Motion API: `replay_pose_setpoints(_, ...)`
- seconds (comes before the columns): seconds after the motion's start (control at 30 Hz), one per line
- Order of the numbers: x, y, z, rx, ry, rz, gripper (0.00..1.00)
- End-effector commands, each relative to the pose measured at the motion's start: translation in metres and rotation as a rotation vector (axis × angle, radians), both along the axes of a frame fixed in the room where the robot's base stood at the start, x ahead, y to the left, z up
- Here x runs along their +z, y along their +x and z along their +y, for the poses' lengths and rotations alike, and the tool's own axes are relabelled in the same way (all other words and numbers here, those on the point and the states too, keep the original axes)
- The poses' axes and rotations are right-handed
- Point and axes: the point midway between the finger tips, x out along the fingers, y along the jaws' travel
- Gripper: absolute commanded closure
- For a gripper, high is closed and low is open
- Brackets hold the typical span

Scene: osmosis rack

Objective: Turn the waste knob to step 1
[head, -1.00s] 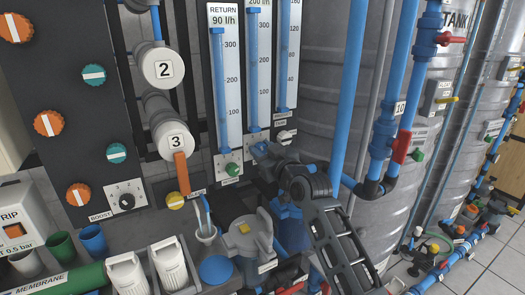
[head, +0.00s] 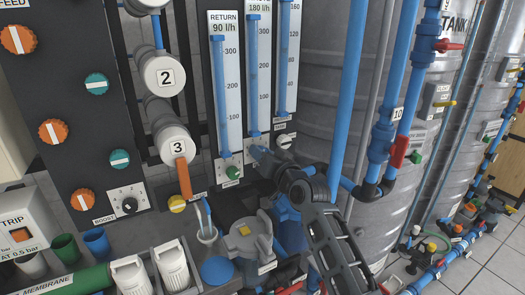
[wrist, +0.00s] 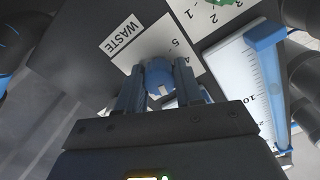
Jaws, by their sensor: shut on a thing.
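The waste knob (wrist: 159,72) is blue and sits on a white plate labelled WASTE (wrist: 124,34) in the wrist view. The digits 5 and 4 show beside it; other digits are hidden by the knob and my fingers. A pale mark shows on the knob's lower side, and I cannot tell which step it points to. My gripper (wrist: 160,85) is shut on the waste knob, one finger on each side. In the head view my gripper (head: 263,160) is at the panel below the flow tubes, and it hides the plate there.
A green knob (head: 232,172) sits just left of my gripper, and a white knob (head: 285,141) just right. Flow tubes (head: 227,90) rise above. A vertical blue pipe (head: 348,95) runs close to my arm.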

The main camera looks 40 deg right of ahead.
Motion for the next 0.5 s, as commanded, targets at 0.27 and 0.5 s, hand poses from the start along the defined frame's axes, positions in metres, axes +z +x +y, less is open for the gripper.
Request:
replay_pose_setpoints(0.27,0.0020,-0.0001,-0.0001,0.000,0.253,-0.071,0.95)
replay_pose_setpoints(0.5,0.0018,0.0000,-0.0001,0.000,0.471,-0.133,0.95)
